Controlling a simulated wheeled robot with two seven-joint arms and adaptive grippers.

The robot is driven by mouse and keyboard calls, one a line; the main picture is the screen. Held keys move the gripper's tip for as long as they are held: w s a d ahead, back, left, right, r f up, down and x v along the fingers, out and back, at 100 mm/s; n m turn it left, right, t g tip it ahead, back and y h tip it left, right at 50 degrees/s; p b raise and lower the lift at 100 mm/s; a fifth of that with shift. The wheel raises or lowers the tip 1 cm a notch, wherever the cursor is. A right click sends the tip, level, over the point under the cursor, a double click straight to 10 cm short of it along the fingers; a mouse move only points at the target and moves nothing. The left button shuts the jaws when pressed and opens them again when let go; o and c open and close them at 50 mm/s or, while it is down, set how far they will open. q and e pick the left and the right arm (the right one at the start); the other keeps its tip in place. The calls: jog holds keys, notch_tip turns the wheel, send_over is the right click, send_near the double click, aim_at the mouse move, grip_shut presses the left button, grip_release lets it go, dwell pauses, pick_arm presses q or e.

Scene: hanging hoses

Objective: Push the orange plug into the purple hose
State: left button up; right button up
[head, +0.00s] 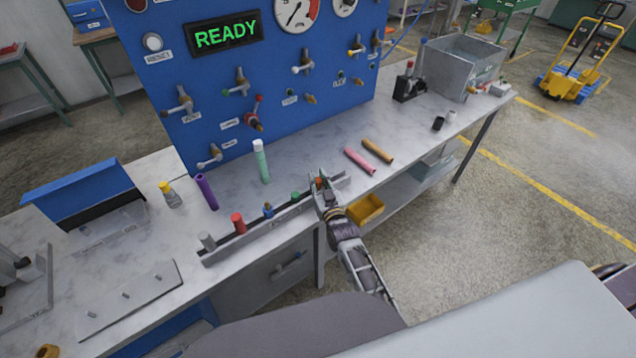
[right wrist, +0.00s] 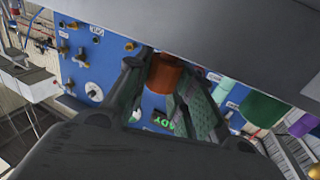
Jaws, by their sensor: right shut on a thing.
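The orange plug (head: 319,183) is between the fingers of my right gripper (head: 322,185), which is shut on it at the right end of the plug rack (head: 262,231). The plug also shows in the right wrist view (right wrist: 163,74), between the two fingers (right wrist: 160,100). I cannot tell whether it is clear of the rack. The purple hose (head: 207,192) is a short tube leaning on the bench at the left, apart from the gripper. A purple piece (right wrist: 304,124) shows at the right of the wrist view. My left gripper is not seen.
The rack holds a grey (head: 207,242), red (head: 238,223), blue (head: 268,211) and green plug (head: 295,197). A mint hose (head: 261,162) stands behind it. Pink (head: 359,161) and brown hoses (head: 377,151) lie to the right. The blue panel (head: 285,60) rises behind.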

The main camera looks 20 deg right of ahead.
aim_at(318, 180)
notch_tip(318, 180, up, 9)
dwell(0.6)
dwell(0.4)
